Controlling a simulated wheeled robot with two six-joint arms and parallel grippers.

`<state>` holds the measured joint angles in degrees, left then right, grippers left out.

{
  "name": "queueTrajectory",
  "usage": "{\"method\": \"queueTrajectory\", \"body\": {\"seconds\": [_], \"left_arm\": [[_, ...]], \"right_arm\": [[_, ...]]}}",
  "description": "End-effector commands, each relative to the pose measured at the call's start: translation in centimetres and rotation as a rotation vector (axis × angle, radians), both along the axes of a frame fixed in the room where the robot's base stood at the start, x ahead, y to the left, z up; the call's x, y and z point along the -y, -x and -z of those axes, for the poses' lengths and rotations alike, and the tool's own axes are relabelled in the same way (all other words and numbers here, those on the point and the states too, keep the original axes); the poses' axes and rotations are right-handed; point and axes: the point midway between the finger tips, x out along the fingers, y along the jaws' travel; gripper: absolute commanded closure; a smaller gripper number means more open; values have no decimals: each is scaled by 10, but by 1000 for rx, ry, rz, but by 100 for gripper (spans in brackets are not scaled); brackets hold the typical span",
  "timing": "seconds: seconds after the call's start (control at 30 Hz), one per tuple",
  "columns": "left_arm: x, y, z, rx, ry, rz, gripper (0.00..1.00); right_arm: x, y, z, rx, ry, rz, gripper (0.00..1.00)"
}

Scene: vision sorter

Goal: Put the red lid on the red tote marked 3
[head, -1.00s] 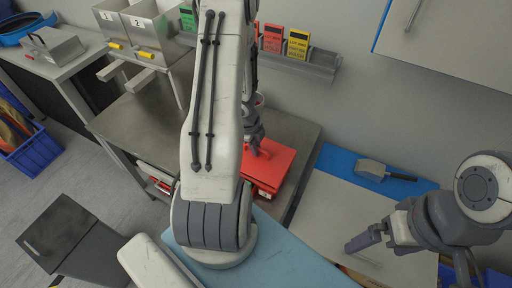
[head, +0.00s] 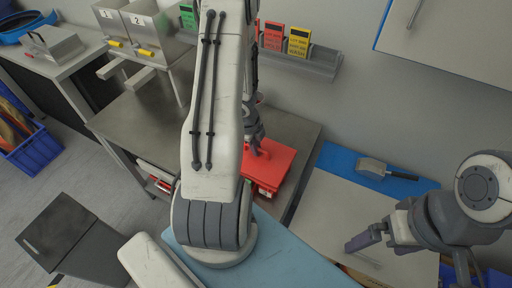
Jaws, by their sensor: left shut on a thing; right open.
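My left gripper (head: 260,151) is shut on the red lid (head: 282,158), reaching down from above at the lid's left part. The lid lies over the red tote (head: 264,189), of which only a narrow strip shows at the front edge. My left arm covers the left side of both. I cannot tell whether the lid touches the tote's rim all round, and the mark 3 is not readable. My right gripper (head: 366,241) is open and empty at the lower right, over the pale board.
The tote stands on a grey metal bench (head: 140,125). A blue mat (head: 338,160) with a grey scoop (head: 372,167) lies to its right. Red and yellow cards (head: 298,43) stand in a wall rack behind. Bins marked 1 and 2 (head: 140,25) are at the back left.

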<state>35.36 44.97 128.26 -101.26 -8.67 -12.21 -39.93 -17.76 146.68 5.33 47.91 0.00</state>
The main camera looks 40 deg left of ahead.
Motion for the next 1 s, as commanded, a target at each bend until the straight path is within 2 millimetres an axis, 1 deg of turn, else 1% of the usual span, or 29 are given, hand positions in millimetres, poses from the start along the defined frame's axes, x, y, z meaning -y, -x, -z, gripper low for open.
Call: {"method": "queueTrajectory", "body": {"seconds": [0.03,0.07,0.1,0.13,0.4,0.53,0.67,0.9,1.0], "left_arm": [[0,0,0,0,0,0,82],[0,0,0,0,0,0,71],[0,0,0,0,0,0,56],[0,0,0,0,0,0,51],[0,0,0,0,0,0,51],[-1,1,-9,1,0,0,51],[-2,3,-29,1,0,0,51],[-5,10,-74,2,-1,1,51],[-6,13,-88,0,0,1,51]], "right_arm": [[0,0,0,0,0,0,0],[0,0,0,0,0,0,0],[0,0,0,0,0,0,0],[0,0,0,0,0,0,0],[0,0,0,0,0,1,0],[0,0,-7,0,0,0,0],[0,0,-24,0,0,-2,0],[0,0,-61,1,0,-8,0],[0,0,-72,1,0,-9,0]]}}
